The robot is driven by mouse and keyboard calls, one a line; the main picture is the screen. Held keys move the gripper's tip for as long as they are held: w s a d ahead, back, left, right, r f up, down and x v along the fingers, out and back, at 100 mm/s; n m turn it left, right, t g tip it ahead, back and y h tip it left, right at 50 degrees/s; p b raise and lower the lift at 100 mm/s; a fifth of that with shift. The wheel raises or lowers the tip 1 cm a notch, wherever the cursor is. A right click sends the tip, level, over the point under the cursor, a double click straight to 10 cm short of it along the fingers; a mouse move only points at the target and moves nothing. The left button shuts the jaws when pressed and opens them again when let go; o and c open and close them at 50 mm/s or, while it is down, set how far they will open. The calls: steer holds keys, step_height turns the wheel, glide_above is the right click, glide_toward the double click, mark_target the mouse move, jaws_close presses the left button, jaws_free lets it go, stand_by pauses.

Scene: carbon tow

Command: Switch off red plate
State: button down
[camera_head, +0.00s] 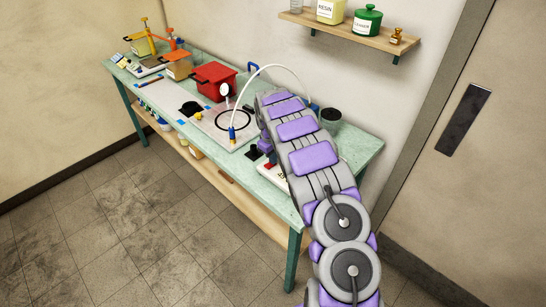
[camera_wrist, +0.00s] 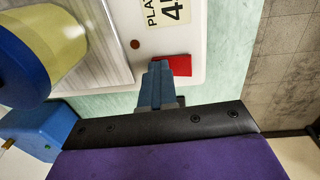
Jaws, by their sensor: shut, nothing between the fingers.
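In the wrist view a white plate unit (camera_wrist: 197,30) lies on the green bench, with a partly cut-off label (camera_wrist: 165,10) reading "PLA" and "4". A red square patch (camera_wrist: 180,65) sits at its near edge, and a small dark red dot (camera_wrist: 135,44) is beside the label. My gripper (camera_wrist: 160,66) is shut and empty, its blue fingertips overlapping the left part of the red patch. I cannot tell whether they touch it. In the head view my arm hides the gripper and covers part of a white unit (camera_head: 270,176) near the bench's right end.
A large blue and yellow cylinder (camera_wrist: 40,50) is close on the left in the wrist view, with a blue block (camera_wrist: 35,130) below. On the bench (camera_head: 205,160), a red pot (camera_head: 214,82), a white hose (camera_head: 285,68) and a dark cup (camera_head: 330,118) stand near my arm.

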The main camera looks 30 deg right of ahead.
mark_target(266, 167)
steer(key=shift+a+f, duration=0.1)
steer(key=shift+a, duration=0.1)
steer(key=shift+s+a+p, duration=0.25)
steer(key=shift+a+p, duration=0.05)
steer(key=shift+a, duration=0.55)
steer(key=shift+r, duration=0.2)
step_height(266, 167, up, 14)
steer(key=a+p, duration=0.1)
steer(key=p, duration=0.2)
steer(key=shift+s+a+f+p, duration=0.15)
steer(key=shift+s+a+p, duration=0.1)
steer(key=shift+a+p, duration=0.1)
steer(key=shift+d, duration=0.3)
